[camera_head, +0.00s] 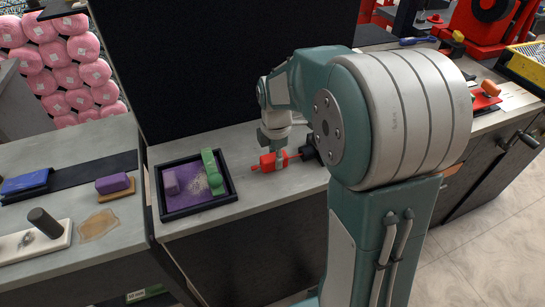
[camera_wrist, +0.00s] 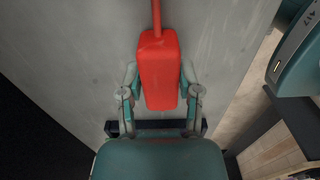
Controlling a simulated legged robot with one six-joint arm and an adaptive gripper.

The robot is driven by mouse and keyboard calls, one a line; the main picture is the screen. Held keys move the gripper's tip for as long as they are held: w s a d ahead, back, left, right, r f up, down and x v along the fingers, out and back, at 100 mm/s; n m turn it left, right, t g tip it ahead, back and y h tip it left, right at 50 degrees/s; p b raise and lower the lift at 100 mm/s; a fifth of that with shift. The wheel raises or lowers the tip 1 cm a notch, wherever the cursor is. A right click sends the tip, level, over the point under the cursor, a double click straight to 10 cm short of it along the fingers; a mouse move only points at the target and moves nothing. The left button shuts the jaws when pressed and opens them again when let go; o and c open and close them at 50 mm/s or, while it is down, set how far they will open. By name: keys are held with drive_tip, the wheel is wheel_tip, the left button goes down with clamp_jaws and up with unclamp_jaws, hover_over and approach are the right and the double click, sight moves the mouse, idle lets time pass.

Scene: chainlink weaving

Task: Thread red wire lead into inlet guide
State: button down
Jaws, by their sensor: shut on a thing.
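The red wire lead (camera_head: 267,163) is a red block with a thin rod. It shows just above or on the grey worktop in the head view, and I cannot tell which. My gripper (camera_head: 274,151) points down at it from above. In the wrist view, the red block of the lead (camera_wrist: 159,60) sits between the two fingers of my gripper (camera_wrist: 161,82), which are shut on its sides. Its thin red end points to the top of that view. I cannot pick out the inlet guide for certain; a dark part (camera_head: 309,150) sits just right of the lead, partly behind my arm.
A black tray (camera_head: 201,208) with a purple mat, a green piece (camera_head: 211,170) and a purple block (camera_head: 171,183) lies left of the lead. A tall black panel (camera_head: 220,60) stands behind. The left bench (camera_head: 60,160) holds several small items. My arm hides the worktop's right part.

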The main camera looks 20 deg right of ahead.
drive_tip(key=shift+c, duration=1)
unclamp_jaws()
wheel_tip(320, 180, up, 12)
drive_tip(key=s+a+m+t, duration=0.2)
drive_tip(key=s+m, duration=0.7)
drive_tip(key=s+a+m+t, duration=0.3)
drive_tip(key=s+m, duration=0.6)
drive_tip(key=s, duration=0.1)
drive_tip(key=shift+s+t, duration=0.25)
drive_tip(key=shift+t, duration=0.05)
